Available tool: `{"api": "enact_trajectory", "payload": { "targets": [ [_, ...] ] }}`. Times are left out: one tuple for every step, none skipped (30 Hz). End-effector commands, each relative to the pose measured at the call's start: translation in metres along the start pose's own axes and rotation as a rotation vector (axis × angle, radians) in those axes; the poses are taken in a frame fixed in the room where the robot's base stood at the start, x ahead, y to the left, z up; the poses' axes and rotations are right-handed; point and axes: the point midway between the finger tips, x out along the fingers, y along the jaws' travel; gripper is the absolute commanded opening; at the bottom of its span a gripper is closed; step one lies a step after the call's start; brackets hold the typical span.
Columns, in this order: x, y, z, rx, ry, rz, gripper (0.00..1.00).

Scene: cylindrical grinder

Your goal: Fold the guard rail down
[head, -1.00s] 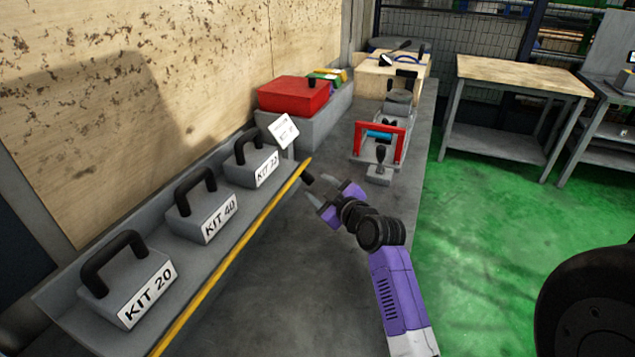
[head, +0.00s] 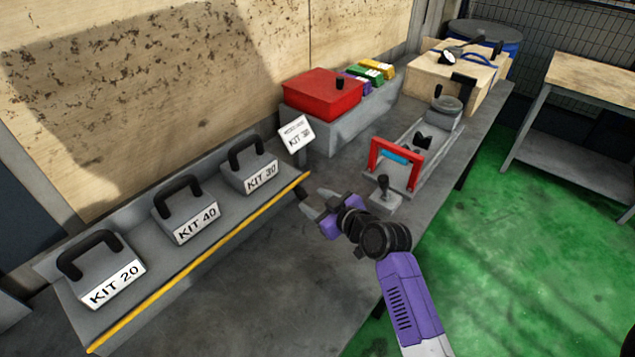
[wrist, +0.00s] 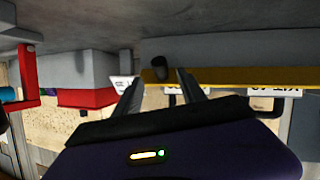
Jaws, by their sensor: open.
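The guard rail (head: 205,256) is a long yellow bar along the front edge of the grey kit shelf. It also crosses the wrist view (wrist: 225,77). A short black grip (head: 303,193) sticks out near its right end in the head view. In the wrist view this grip (wrist: 158,68) appears between my fingertips, just beyond them. My gripper (head: 312,204) is open and empty, close to the rail's right end. Its two fingers show apart in the wrist view (wrist: 160,80). I cannot tell whether a finger touches the grip.
Kits 20 (head: 101,272), 40 (head: 187,212) and 30 (head: 250,168) stand on the shelf behind the rail. A sign (head: 297,134), a red box (head: 322,94) and a red-handled fixture (head: 397,165) stand further right. The bench top before the rail is clear.

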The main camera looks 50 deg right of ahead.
Motion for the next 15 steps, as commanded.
{"api": "enact_trajectory", "payload": {
  "targets": [
    [0.002,-0.002,-0.001,0.002,-0.001,-0.004,0.48],
    [0.003,-0.002,-0.001,0.002,-0.001,-0.005,0.48],
    [0.006,-0.002,-0.001,0.002,-0.001,-0.005,0.48],
    [0.009,-0.002,-0.001,0.003,-0.001,-0.005,0.48],
    [0.013,-0.002,-0.001,0.003,-0.001,-0.005,0.48],
    [0.018,-0.001,-0.001,0.002,0.0,-0.004,0.48],
    [0.023,-0.001,-0.002,0.002,-0.001,-0.004,0.48],
    [0.027,-0.001,-0.001,0.002,-0.002,-0.004,0.48],
    [0.033,-0.001,-0.002,0.001,0.0,-0.002,0.48],
    [0.038,-0.001,-0.001,0.001,-0.001,-0.003,0.48],
    [0.042,-0.001,-0.002,0.001,-0.001,-0.003,0.48],
    [0.048,-0.001,-0.002,0.001,0.0,-0.002,0.48],
    [0.052,-0.001,-0.001,0.001,-0.001,-0.002,0.48],
    [0.056,-0.001,-0.001,0.0,-0.001,-0.002,0.48],
    [0.061,-0.001,-0.001,0.001,-0.001,-0.002,0.48]
  ]
}}
